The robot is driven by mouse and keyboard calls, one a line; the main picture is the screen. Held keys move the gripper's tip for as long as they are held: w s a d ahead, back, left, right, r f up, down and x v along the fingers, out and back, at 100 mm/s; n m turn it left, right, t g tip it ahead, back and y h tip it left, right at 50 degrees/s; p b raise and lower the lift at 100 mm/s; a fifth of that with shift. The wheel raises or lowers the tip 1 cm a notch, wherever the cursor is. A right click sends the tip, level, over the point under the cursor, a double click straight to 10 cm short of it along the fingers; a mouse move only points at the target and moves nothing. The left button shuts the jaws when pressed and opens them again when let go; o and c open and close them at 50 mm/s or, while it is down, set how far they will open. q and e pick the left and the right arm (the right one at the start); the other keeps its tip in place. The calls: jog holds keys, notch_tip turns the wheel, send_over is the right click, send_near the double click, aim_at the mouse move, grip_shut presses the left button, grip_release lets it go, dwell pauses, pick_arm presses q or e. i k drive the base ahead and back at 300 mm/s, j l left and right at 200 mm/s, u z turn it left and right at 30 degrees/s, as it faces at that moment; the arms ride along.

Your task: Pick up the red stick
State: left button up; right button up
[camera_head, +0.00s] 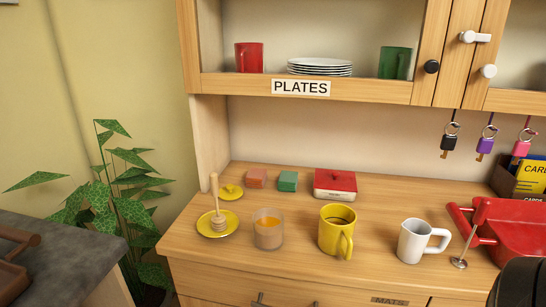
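A thin stick with a dark red upper end (482,212) stands tilted at the right of the wooden counter. Its lower end is a small round metal disc resting on the counter. It leans at the left side of a red tray (520,225), and I cannot tell whether they touch. Neither of my grippers can be made out. A dark rounded shape cuts into the bottom right corner, and I cannot tell what it is.
A white mug (412,242) stands just left of the stick. A yellow mug (337,232), a glass (268,232) and a honey dipper (218,204) on a yellow dish stand farther left. Keys (449,142) hang above. A card box (507,180) stands behind the tray.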

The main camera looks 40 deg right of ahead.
aim_at(486, 204)
jog(key=z, duration=2.5)
